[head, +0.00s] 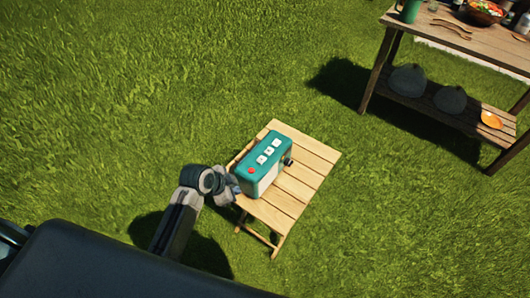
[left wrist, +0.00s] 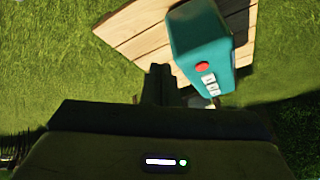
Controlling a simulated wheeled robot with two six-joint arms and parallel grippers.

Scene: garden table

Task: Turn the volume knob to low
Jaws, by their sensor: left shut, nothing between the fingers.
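A teal radio (head: 279,147) stands on a small slatted wooden table (head: 315,157). Its top has a red button (head: 251,170) and several white buttons (head: 268,150). A dark round knob (head: 288,161) sticks out of its right side near the far end. My left gripper (head: 236,192) is shut and empty beside the radio's near left end, at the table's left edge. In the left wrist view the shut fingers (left wrist: 160,82) are left of the radio (left wrist: 196,35), and the knob cannot be made out. My right gripper is not in view.
A larger wooden table (head: 455,38) with a salad bowl (head: 482,12) and other items stands at the upper right.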

